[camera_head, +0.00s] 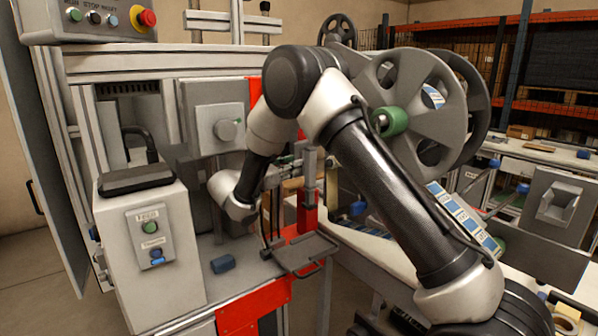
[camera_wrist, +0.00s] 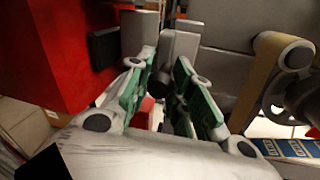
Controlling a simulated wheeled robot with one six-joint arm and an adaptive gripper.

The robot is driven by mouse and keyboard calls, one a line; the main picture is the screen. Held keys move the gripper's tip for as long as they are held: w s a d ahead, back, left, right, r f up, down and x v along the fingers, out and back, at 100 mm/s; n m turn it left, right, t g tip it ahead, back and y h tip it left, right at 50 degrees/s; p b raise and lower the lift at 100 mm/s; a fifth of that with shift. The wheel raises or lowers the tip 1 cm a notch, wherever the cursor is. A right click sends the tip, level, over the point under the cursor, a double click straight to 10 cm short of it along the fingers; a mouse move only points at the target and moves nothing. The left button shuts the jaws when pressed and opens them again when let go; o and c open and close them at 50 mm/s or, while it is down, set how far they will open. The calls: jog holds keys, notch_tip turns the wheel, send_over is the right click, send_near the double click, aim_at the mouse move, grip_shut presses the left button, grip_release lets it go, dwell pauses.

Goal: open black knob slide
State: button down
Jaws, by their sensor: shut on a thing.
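My gripper (camera_wrist: 163,72) shows in the wrist view with green-padded fingers pointing away from the camera. The fingers are closed on a small black knob (camera_wrist: 159,82), which is mostly hidden between them. A grey upright block (camera_wrist: 180,47) stands directly behind the knob, near the fingertips. In the head view my arm bends down to the slide fixture, a grey upright piece (camera_head: 309,180) on a red base. The knob itself cannot be made out there, and my gripper is largely hidden by the wrist and fixture.
A red body (camera_wrist: 55,50) is close to the left of my gripper in the wrist view. In the head view a large grey reel (camera_head: 410,100) stands behind my arm, and a grey control box (camera_head: 155,245) is at left.

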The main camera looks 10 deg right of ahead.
jog(key=shift+w+a, duration=0.2)
jog(key=shift+w, duration=0.2)
jog(key=c, duration=1.2)
grip_release()
jog(key=shift+c, duration=0.2)
